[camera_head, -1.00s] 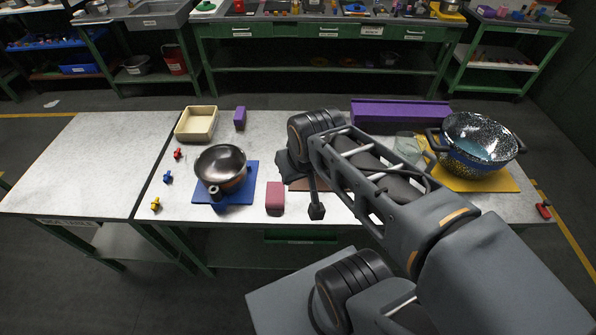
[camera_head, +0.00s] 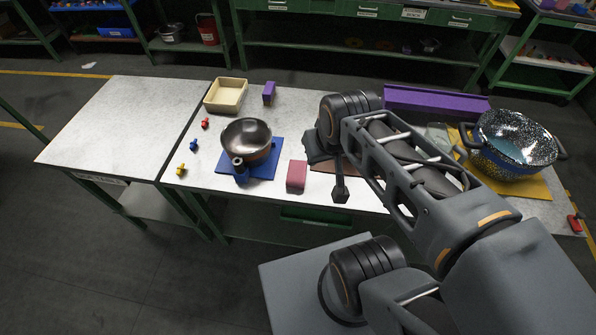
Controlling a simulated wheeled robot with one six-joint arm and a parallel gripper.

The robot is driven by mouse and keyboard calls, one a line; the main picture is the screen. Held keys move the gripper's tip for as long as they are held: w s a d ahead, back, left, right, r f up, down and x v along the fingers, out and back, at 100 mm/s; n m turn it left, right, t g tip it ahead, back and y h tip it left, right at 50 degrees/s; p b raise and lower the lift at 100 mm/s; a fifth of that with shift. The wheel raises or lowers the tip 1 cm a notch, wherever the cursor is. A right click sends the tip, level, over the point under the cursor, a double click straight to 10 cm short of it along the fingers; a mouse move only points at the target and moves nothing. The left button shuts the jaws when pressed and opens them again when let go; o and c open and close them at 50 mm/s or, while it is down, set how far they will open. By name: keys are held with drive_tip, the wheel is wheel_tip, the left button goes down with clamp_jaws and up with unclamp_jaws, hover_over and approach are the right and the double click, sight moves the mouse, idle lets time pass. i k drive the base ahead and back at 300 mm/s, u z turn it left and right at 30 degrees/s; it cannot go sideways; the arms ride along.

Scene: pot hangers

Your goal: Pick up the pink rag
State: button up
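The pink rag (camera_head: 296,176) looks like a small folded, block-shaped bundle. It lies near the front edge of the grey-topped table (camera_head: 120,117), just right of a blue mat (camera_head: 263,169). My gripper (camera_head: 317,150) is the dark end of my arm, to the right of and slightly beyond the rag in the picture. It appears apart from the rag.
A dark pan (camera_head: 246,139) sits on the blue mat. Behind it are a cream tray (camera_head: 226,95) and a purple block (camera_head: 269,93). A speckled pot (camera_head: 513,143) stands on a yellow mat (camera_head: 530,188) at right. The table's left part is clear.

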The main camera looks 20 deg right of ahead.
sight(297, 170)
drive_tip(key=z, duration=2.25)
drive_tip(key=k, duration=0.9)
drive_tip(key=u, duration=1.8)
drive_tip(key=i, duration=0.5)
drive_tip(key=z, duration=0.05)
